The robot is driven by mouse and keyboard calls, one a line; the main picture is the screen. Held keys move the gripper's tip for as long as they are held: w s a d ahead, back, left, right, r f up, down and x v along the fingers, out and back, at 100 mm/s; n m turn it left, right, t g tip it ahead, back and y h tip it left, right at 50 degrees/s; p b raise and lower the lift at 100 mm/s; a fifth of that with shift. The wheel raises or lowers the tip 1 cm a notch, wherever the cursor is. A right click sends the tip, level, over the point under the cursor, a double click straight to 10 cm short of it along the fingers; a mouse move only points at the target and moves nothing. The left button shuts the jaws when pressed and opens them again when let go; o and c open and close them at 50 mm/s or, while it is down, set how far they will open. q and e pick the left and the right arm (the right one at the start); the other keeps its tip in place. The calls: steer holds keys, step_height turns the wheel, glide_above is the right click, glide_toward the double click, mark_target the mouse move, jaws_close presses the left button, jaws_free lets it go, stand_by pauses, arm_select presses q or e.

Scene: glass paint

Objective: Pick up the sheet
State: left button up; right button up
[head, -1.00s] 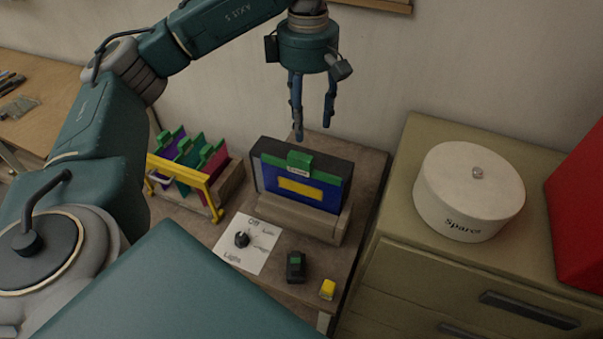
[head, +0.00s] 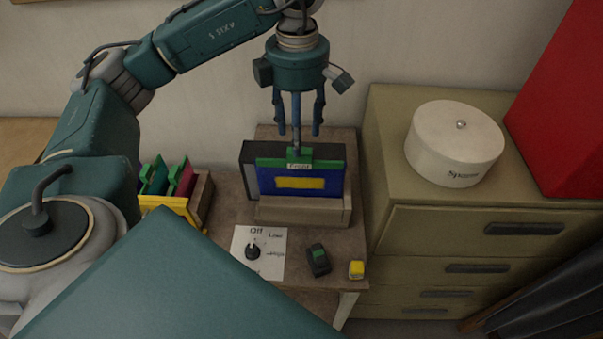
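The sheet (head: 325,184) is a blue panel with a yellow rectangle and a green top edge. It stands upright in a wooden holder (head: 300,212), in front of a dark box-like panel. A green labelled tab (head: 299,160) sticks up from its top edge. My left gripper (head: 297,132) hangs straight above the tab, fingers pointing down. Its fingers are spread apart with nothing visible between them. The middle finger overlaps the tab's top in the picture, and I cannot tell whether it touches. My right gripper is not in view.
A yellow-fronted rack (head: 168,205) with coloured sheets stands left of the holder. A paper with a dial (head: 253,250), a dark green-marked object (head: 318,260) and a yellow block (head: 356,269) lie in front. A drawer cabinet (head: 400,130) with a round white box (head: 454,146) stands right.

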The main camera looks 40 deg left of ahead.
arm_select(q)
steer(key=shift+s+a+f, duration=0.1)
steer(key=shift+f, duration=0.2)
steer(key=shift+s+f, duration=0.1)
steer(key=shift+f, duration=0.1)
steer(key=f+p, duration=0.2)
steer(key=f, duration=0.1)
steer(key=f+p, duration=0.1)
steer(key=shift+d+f, duration=0.2)
steer(key=shift+d, duration=0.2)
steer(key=shift+f, duration=0.2)
steer(key=c, duration=1.2)
jaws_close()
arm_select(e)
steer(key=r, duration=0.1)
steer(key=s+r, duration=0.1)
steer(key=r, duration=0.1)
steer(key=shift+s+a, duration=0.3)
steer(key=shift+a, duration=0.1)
